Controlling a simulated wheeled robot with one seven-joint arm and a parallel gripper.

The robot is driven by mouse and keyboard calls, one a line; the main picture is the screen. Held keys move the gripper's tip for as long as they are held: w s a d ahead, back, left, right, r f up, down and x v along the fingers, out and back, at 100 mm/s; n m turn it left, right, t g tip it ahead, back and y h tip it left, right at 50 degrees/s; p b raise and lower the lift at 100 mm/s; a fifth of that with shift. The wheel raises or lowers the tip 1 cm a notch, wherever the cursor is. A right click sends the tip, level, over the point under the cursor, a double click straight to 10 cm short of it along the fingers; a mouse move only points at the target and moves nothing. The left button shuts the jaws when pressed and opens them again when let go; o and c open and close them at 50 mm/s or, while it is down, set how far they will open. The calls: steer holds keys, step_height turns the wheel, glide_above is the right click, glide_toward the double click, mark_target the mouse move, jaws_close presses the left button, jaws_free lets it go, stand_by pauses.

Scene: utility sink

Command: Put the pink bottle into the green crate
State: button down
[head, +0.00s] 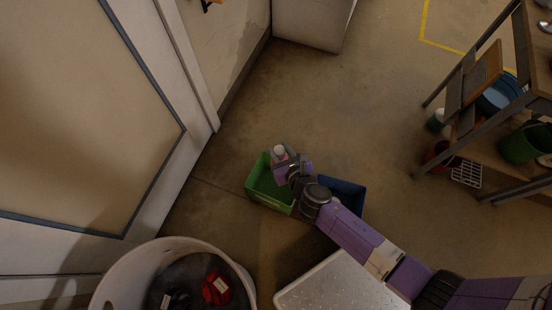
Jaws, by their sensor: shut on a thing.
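The pink bottle (280,159) with a pale cap is held in my gripper (284,165), at the end of my purple arm. In this view the bottle overlaps the far right part of the green crate (258,181). I cannot tell how high above the crate it is. The green crate stands on the floor, and the visible part of its inside looks empty. My gripper and wrist hide the crate's right side.
A blue crate (349,194) stands right of the green one, partly behind my arm. A white tub (243,279) with dark and red items is at the bottom left. A shelf (480,125) stands at the right. The floor beyond the crates is clear.

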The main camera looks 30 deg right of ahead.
steer(key=w+d+f+b, duration=0.1)
steer(key=w+f+b, duration=0.1)
steer(key=f+b, duration=1.2)
steer(key=w+d+f+m+h+b, duration=0.1)
steer(key=f+b, duration=1.3)
steer(key=f, duration=0.6)
steer(key=shift+w+d+f, duration=0.25)
steer(key=shift+w+f, duration=0.05)
steer(key=shift+w, duration=0.05)
steer(key=shift+f, duration=0.15)
steer(key=c, duration=1)
jaws_free()
steer(key=shift+o, duration=0.2)
steer(key=p+v, duration=0.5)
steer(key=v, duration=0.7)
